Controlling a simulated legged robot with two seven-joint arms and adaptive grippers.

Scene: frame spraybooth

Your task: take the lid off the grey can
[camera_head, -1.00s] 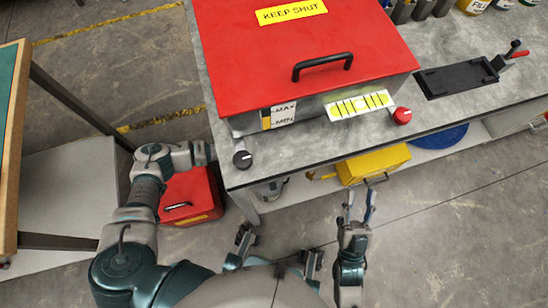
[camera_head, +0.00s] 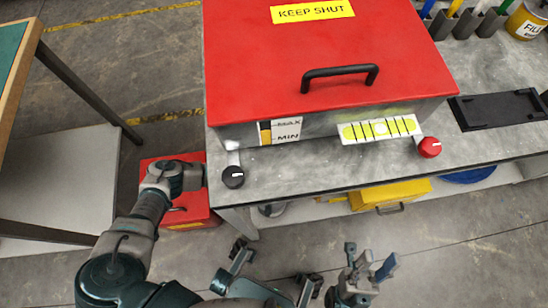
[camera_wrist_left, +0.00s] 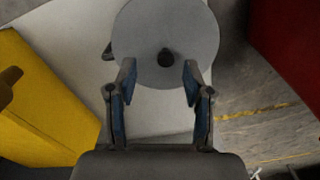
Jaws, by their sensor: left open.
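The lid hides most of the can's body. My right gripper (camera_head: 369,258) is open and empty in front of the bench.
The can stands on a pale lower shelf, with a yellow box (camera_head: 392,194) to its right in the head view. A red box (camera_head: 188,212) is on the floor to the left. The bench top (camera_head: 330,166) overhangs the shelf and carries a red-lidded booth (camera_head: 320,70).

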